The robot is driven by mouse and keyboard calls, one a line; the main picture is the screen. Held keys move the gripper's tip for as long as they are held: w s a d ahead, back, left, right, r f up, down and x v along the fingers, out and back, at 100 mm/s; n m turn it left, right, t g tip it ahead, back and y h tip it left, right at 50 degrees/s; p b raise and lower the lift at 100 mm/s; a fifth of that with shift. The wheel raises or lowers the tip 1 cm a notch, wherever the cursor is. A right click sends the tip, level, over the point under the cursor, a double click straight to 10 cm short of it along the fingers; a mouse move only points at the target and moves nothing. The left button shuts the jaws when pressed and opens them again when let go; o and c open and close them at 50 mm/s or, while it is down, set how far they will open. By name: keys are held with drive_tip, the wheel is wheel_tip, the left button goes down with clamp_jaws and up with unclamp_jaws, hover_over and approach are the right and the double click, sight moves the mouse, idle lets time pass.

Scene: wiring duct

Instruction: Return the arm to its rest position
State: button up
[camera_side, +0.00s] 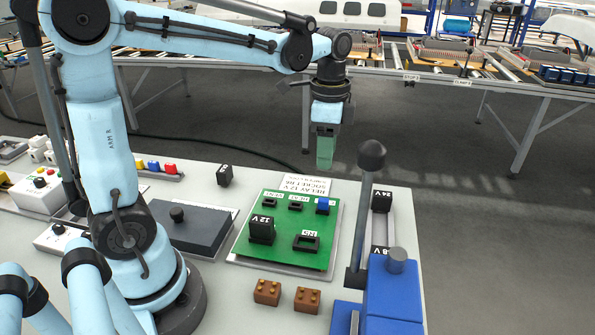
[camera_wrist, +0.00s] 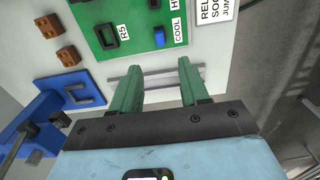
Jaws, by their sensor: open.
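My gripper (camera_side: 325,160) hangs from my arm with its green fingers pointing down, in the air above and behind the back edge of the work table in the side view. In the wrist view my gripper (camera_wrist: 157,70) shows two green fingers spread apart with nothing between them. The green board (camera_side: 283,232) lies on the table below and in front of my gripper. A black 12 V block (camera_side: 262,230) stands on it, and a small blue part (camera_side: 322,205) sits near its back right corner. The board (camera_wrist: 131,40) also shows at the top of the wrist view.
A tall lever with a black knob (camera_side: 371,155) rises right of the board, near a blue device (camera_side: 395,290). A conveyor (camera_side: 440,75) runs behind. The air around my gripper is clear.

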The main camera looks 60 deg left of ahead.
drive_tip(key=s+d+f+n+t, duration=0.1)
drive_tip(key=s+d+n+t, duration=0.2)
drive_tip(key=s+n+t, duration=0.4)
drive_tip(key=shift+s+d+f+n, duration=0.2)
drive_tip(key=shift+s+f+n, duration=0.25)
drive_tip(key=shift+n, duration=0.55)
drive_tip(key=shift+r, duration=0.1)
idle(0.4)
